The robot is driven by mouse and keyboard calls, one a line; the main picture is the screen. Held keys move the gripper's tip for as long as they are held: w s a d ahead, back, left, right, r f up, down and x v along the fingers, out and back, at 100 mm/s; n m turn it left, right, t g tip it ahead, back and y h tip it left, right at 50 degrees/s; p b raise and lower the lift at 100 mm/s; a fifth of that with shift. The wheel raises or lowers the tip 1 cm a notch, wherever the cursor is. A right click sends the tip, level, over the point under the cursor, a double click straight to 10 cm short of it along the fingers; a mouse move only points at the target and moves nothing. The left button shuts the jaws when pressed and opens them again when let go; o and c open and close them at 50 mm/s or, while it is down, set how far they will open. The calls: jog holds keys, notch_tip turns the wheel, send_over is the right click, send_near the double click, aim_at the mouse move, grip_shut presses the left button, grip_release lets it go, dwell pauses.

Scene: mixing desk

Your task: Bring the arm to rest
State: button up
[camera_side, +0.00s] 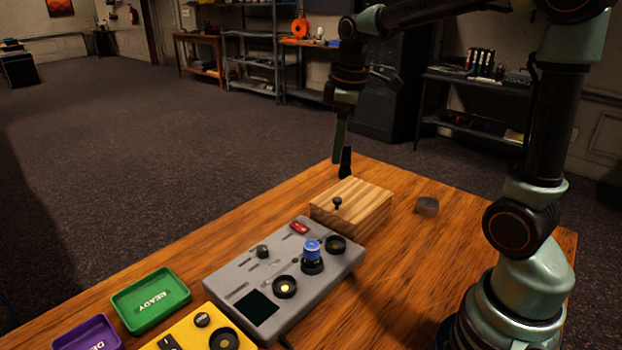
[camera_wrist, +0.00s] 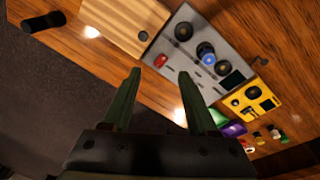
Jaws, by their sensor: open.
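My gripper (camera_side: 338,158) hangs with its green fingers pointing down at the table's far edge, behind the wooden box, in the side view. In the wrist view my gripper (camera_wrist: 160,73) has its two green fingers spread, with nothing between them. The grey mixing panel (camera_wrist: 195,38) lies ahead of the fingers. It also shows in the side view (camera_side: 245,283), with a blue-topped part (camera_side: 312,249) standing on it. My gripper appears apart from the panel.
The wooden box (camera_side: 352,208) with a black knob sits behind the panel. A black upright piece (camera_side: 346,163) stands near the far edge, close to my fingers. A grey cylinder (camera_side: 427,207), green tray (camera_side: 150,301), purple tray (camera_side: 88,335) and yellow panel (camera_side: 190,341) are also there.

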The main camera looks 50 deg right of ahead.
jog(key=s+a+m+t, duration=0.4)
jog(key=s+a+m, duration=0.2)
jog(key=s, duration=0.3)
jog(key=shift+s+a+r, duration=0.15)
jog(key=shift+a+r, duration=0.05)
jog(key=shift+a, duration=0.65)
jog(key=shift+o, duration=0.2)
